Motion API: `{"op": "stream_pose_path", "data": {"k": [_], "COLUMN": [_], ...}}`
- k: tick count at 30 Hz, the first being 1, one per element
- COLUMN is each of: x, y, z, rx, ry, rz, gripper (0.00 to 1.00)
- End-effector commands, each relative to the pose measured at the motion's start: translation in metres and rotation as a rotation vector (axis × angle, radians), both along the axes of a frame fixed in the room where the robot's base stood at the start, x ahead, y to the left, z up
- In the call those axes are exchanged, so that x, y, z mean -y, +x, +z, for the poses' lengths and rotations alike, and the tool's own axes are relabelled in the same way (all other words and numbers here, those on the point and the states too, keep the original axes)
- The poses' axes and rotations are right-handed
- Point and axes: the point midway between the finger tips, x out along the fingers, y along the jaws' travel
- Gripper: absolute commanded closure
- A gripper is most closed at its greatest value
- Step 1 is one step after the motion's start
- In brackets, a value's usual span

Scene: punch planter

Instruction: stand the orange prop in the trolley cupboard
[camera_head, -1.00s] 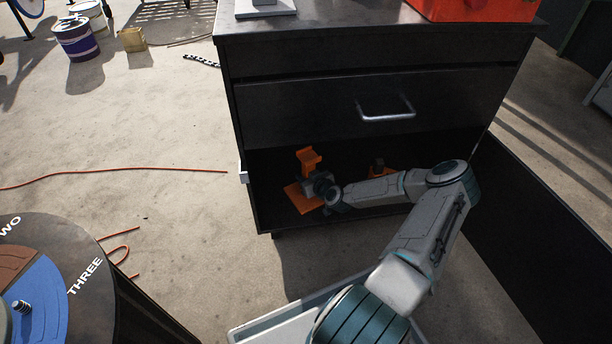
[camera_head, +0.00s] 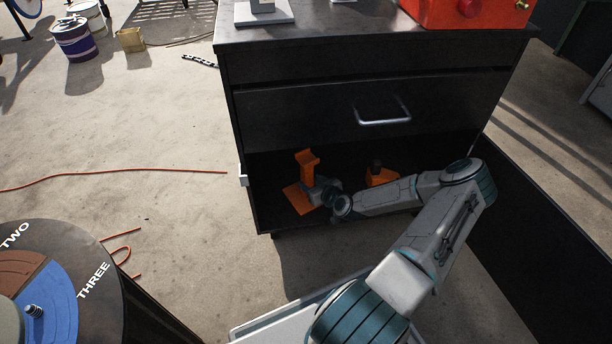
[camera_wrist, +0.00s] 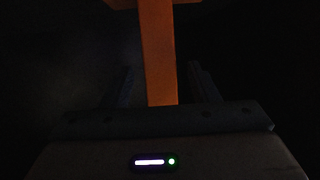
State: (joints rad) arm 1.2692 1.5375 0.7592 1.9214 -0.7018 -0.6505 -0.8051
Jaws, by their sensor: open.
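The orange prop (camera_head: 306,166) stands upright on its flat orange base inside the open lower cupboard of the black trolley (camera_head: 300,105), towards its left side. My gripper (camera_head: 318,193) is low in the cupboard, just right of the prop's post. In the wrist view the orange post (camera_wrist: 158,50) shows between the two dark fingers of my gripper (camera_wrist: 162,85), with dark gaps on both sides. The jaws are open.
A second orange object (camera_head: 382,177) with a dark top sits further right in the cupboard, behind my forearm. A drawer with a metal handle (camera_head: 384,118) is above the opening. An open black panel (camera_head: 530,230) lies to the right. A round table (camera_head: 60,285) stands at lower left.

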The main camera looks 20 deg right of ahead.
Motion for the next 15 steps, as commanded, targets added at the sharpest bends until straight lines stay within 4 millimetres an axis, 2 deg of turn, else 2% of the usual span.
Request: {"op": "stream_pose_path", "data": {"k": [1,6,10,15], "x": [0.002,0.004,0.005,0.000], "y": [-0.011,-0.040,-0.052,-0.058], "z": [0.009,0.020,0.024,0.026], "rx": [-0.001,-0.001,0.000,-0.037], "ry": [0.000,0.000,-0.001,-0.010], "rz": [-0.001,-0.001,0.001,0.036], "gripper": [0.46,0.46,0.46,0.46]}}
